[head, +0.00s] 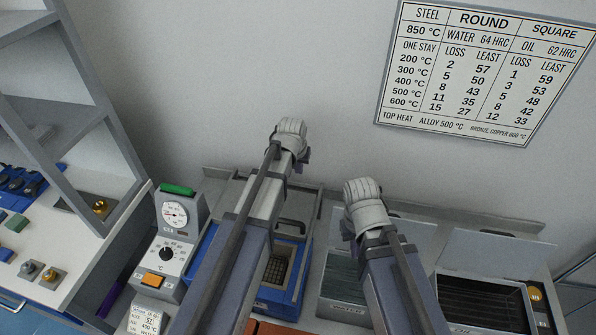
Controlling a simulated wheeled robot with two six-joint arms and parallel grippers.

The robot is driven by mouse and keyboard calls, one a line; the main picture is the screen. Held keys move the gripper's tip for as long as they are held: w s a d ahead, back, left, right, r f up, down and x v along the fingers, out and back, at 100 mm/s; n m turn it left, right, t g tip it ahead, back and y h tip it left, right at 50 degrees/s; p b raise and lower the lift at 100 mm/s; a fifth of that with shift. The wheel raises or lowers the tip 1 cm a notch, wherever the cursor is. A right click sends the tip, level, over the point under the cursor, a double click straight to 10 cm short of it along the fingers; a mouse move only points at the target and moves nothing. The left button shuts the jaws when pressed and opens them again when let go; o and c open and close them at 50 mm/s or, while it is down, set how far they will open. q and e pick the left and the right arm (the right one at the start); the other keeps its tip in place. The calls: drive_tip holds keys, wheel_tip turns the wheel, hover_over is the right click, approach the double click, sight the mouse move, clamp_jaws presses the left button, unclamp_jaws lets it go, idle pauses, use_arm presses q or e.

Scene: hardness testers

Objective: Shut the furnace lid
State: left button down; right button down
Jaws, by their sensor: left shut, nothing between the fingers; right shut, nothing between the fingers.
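The furnace (295,292) is a blue box low in the middle of the head view, partly behind my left arm. Its top is open and a dark grid shows inside. A grey lid (308,207) with a dark handle stands raised at its back, largely covered by my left arm. My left gripper (291,128) is shut and empty, above and beyond the lid in the picture. My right gripper (361,188) is shut and empty, to the right of the furnace. I cannot tell whether either gripper touches anything.
A control unit (172,238) with a gauge and dial stands left of the furnace. Two tanks with raised lids stand to the right, the nearer partly behind my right arm, the far one (483,300) open. A shelf (75,130) stands left. A chart (484,72) hangs on the wall.

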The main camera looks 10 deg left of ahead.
use_arm(q)
wheel_tip(320, 180, down, 7)
drive_tip(key=s+b, duration=0.1)
drive_tip(key=b, duration=0.4)
drive_tip(key=shift+s+b, duration=0.3)
drive_tip(key=shift+b, duration=0.1)
drive_tip(key=shift+s+r, duration=0.1)
drive_tip(key=shift+s, duration=0.05)
